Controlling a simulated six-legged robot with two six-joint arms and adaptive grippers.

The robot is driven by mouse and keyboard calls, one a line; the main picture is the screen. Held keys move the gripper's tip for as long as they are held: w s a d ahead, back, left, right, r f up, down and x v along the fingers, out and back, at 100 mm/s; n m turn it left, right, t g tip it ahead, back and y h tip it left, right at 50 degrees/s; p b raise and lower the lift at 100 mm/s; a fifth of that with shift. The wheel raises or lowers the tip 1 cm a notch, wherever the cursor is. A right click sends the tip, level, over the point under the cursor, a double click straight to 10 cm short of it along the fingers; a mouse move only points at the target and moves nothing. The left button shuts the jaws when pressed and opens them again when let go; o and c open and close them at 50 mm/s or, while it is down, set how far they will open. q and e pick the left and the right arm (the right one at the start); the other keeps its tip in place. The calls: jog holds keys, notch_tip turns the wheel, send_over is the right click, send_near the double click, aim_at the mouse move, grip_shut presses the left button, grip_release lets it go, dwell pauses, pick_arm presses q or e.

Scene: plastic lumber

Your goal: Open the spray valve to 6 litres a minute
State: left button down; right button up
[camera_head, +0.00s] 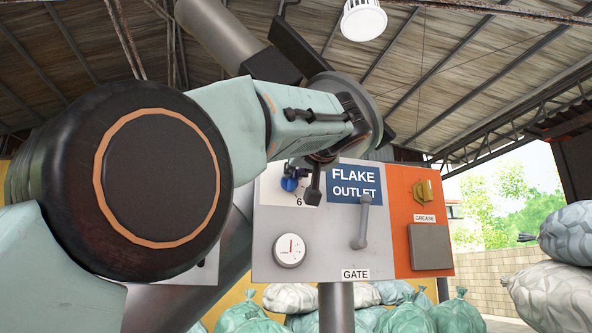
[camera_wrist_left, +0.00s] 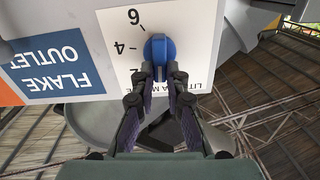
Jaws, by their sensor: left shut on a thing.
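The blue spray valve knob (camera_wrist_left: 158,46) sits on a white scale plate (camera_wrist_left: 112,24) with the marks 2, 4 and 6, upside down in the wrist view. My left gripper (camera_wrist_left: 160,72) is shut on the knob, one dark finger on each side of its lower part. I cannot tell which mark the knob points at. In the head view the knob (camera_head: 289,184) shows small below my left arm, beside the left gripper (camera_head: 303,183), with the 6 below it. My arm hides much of the plate there. My right gripper is not in view.
Sacks (camera_head: 550,290) are piled at right and more lie below the panel.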

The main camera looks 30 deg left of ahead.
pick_arm(q)
jog(key=shift+w+d+f+m+p, duration=0.1)
jog(key=shift+f+m+p, duration=0.2)
jog(key=shift+m+p, duration=2.95)
jog(key=shift+d+f+m+p, duration=0.1)
jog(key=shift+f+m, duration=0.2)
jog(key=shift+m, duration=6)
jog(key=shift+w+f+m+p, duration=0.1)
jog(key=shift+f+m+p, duration=0.2)
jog(key=shift+m+p, duration=2.95)
jog(key=m+b, duration=0.3)
jog(key=c, duration=1.8)
grip_release()
jog(key=o, duration=0.4)
jog(key=shift+w+a+f, duration=0.1)
jog(key=shift+a+f, duration=0.1)
jog(key=shift+o, duration=0.2)
jog(key=shift+d, duration=0.15)
